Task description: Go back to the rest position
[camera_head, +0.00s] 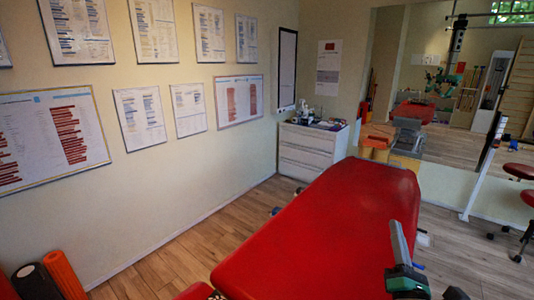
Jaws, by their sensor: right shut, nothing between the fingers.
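My right gripper (401,246) shows at the lower right of the head view, in front of the red treatment table (330,215). Its grey fingers point up in the picture and are shut with nothing between them. Whether it touches the table cannot be told, but no contact is visible. My left gripper is not in view.
A white drawer cabinet (312,150) with small items on top stands in the far corner. Foam rollers (63,276) stand at the lower left. Red stools (520,171) are at the right. A large mirror (440,110) covers the back wall. Wooden floor (190,255) is clear left of the table.

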